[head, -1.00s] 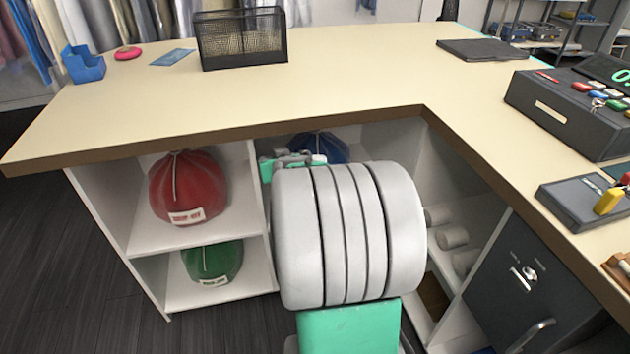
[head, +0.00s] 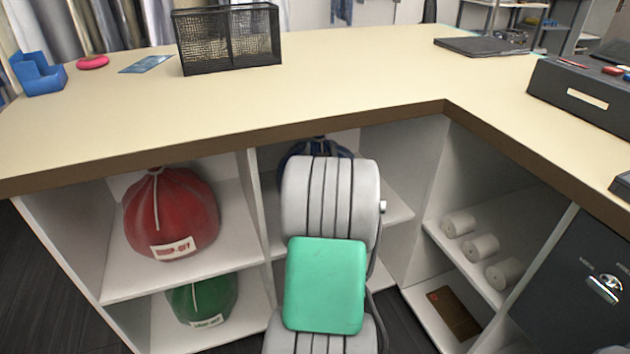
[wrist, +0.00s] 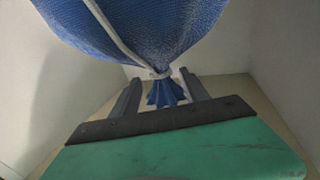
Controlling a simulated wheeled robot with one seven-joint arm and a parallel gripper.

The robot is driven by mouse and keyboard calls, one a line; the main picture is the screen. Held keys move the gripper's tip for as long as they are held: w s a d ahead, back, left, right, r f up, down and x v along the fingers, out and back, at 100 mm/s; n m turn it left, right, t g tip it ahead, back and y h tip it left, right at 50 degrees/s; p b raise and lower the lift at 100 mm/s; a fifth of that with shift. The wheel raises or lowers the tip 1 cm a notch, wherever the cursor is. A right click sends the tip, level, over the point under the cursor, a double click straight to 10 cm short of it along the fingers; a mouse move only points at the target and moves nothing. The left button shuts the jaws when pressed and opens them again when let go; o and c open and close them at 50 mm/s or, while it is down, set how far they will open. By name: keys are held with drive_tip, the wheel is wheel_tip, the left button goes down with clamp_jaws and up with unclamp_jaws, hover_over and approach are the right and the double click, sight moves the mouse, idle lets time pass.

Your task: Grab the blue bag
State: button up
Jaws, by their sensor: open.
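The blue bag (head: 312,149) is on the upper shelf of the middle compartment under the counter. In the head view my arm hides most of it and all of my gripper. In the wrist view the blue bag (wrist: 150,35) fills the top, its neck tied with a pale cord. My gripper (wrist: 158,82) is open, with one finger on each side of the gathered blue tuft below the tie. I cannot tell whether either finger touches it.
A red bag (head: 170,215) sits on the upper left shelf, a green bag (head: 202,300) below it. White rolls (head: 482,246) lie on a right shelf. The counter (head: 330,85) overhangs the shelves, and compartment walls (wrist: 270,60) stand close around my gripper.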

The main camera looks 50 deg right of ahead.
sight(319, 141)
drive_tip(key=x, duration=0.3)
drive_tip(key=b+x, duration=0.1)
drive_tip(key=shift+w+d+f, duration=0.2)
drive_tip(key=shift+f, duration=0.1)
drive_tip(key=shift+w+d+r, duration=0.15)
drive_tip(key=shift+w+d, duration=0.05)
drive_tip(key=shift+d, duration=0.05)
drive_tip(key=shift+c, duration=0.5)
clamp_jaws()
drive_tip(key=shift+r, duration=0.2)
